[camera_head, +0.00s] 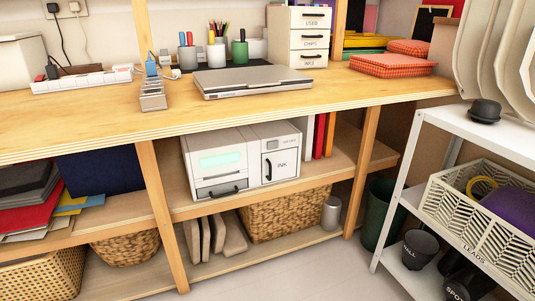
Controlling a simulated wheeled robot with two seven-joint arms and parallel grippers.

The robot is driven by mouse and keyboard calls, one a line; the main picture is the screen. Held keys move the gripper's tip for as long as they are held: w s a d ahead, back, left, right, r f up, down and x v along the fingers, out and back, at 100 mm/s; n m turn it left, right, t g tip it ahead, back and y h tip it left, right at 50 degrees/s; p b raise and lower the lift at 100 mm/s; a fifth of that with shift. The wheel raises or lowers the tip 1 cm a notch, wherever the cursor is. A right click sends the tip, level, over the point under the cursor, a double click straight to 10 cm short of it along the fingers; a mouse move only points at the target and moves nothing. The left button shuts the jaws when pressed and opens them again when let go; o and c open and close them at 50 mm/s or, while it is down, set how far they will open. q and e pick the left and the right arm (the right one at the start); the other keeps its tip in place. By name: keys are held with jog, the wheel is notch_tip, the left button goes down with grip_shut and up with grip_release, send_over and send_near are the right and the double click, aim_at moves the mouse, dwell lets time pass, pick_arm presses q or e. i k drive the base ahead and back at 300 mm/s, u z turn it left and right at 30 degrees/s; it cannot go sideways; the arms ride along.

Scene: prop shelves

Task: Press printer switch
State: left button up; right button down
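A white printer (216,160) stands on the middle shelf under the wooden desk top. It has a pale green panel on its front and a dark handle on a drawer at the bottom. A white unit marked INK (281,158) with a dark handle stands against its right side. No switch can be made out clearly at this size. Neither of my grippers is in view.
A closed laptop (252,81) lies on the desk top (80,116). A wooden post (160,215) stands left of the printer, another (362,170) to the right. A white metal rack (470,125) stands at the right. The floor (310,275) in front is clear.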

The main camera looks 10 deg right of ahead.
aim_at(272, 145)
jog(key=k, duration=0.4)
jog(key=u, duration=0.55)
jog(key=i, duration=1.2)
jog(key=z, duration=0.2)
